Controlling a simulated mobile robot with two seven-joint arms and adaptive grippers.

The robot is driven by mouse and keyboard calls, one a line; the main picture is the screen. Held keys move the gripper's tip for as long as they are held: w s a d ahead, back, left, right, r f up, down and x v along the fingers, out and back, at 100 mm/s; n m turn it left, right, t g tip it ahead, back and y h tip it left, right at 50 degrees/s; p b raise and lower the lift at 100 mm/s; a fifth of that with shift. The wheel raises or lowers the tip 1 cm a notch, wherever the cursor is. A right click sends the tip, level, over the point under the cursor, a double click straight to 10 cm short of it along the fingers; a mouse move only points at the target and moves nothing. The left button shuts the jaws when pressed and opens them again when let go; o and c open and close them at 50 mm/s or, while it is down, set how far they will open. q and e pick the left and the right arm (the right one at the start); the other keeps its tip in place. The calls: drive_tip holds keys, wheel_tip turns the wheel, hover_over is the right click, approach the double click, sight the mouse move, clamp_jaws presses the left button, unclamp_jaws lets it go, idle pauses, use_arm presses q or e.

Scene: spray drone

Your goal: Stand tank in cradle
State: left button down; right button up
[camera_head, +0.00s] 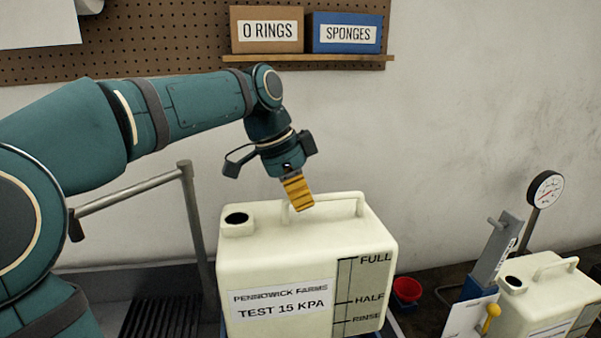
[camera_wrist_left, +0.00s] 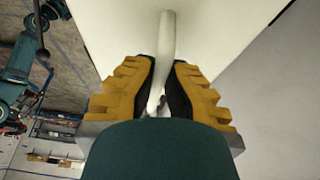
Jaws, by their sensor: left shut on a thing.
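A cream tank (camera_head: 275,260) labelled "PENNOWICK FARMS TEST 15 KPA" stands upright in the head view, with a level scale on its front and an open filler neck at its left. My left gripper (camera_head: 299,202) reaches down from above and is shut on the tank's top handle (camera_head: 345,203). In the left wrist view the yellow-padded fingers (camera_wrist_left: 161,95) of my left gripper close on both sides of the pale handle (camera_wrist_left: 167,40). The tank's underside is out of frame, so I cannot tell what it rests on. My right gripper is not in view.
A second cream tank (camera_head: 548,300) stands at the right, beside a grey post (camera_head: 497,248) and a pressure gauge (camera_head: 545,189). A red cup (camera_head: 407,290) sits right of the held tank. A metal rail (camera_head: 130,194) is at the left. Boxes (camera_head: 266,30) sit on a shelf above.

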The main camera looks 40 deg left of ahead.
sight(282, 218)
use_arm(q)
wheel_tip(282, 218, down, 13)
drive_tip(key=b, duration=0.2)
idle(0.5)
drive_tip(key=shift+b, duration=0.3)
drive_tip(key=c, duration=1.3)
unclamp_jaws()
drive_tip(key=shift+f, duration=0.15)
drive_tip(key=shift+o, duration=0.8)
drive_tip(key=p+v, duration=0.2)
drive_tip(key=v, duration=1)
